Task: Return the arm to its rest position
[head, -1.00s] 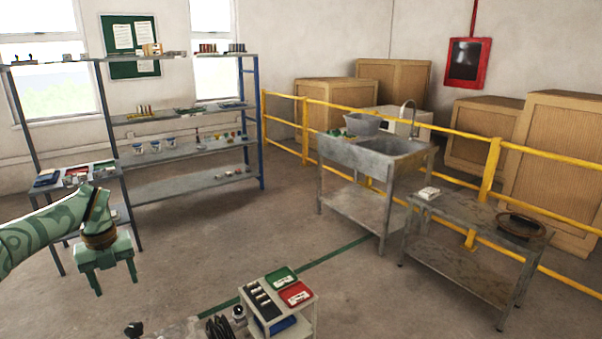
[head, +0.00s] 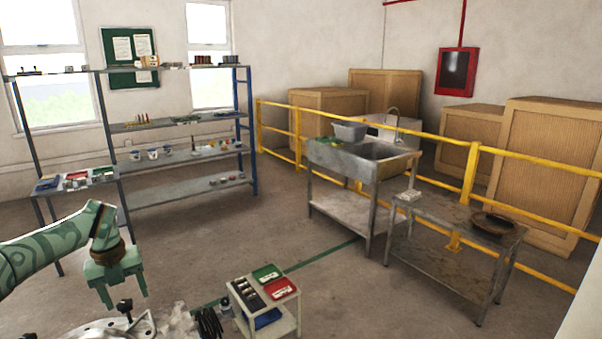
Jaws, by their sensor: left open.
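My left arm comes in from the left edge, patterned green with a brown wrist band. My left gripper (head: 127,301) points down with its two green fingers apart and nothing between them. It hangs in front of the shelving, above the floor and the cluttered surface at the bottom edge. My right gripper is not in view.
A small white cart (head: 272,321) with green and red trays stands at the bottom centre. A metal shelf rack (head: 190,187) is at the back left. A sink (head: 343,165) and a metal table (head: 450,212) stand at the right by yellow railings. Open floor lies between.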

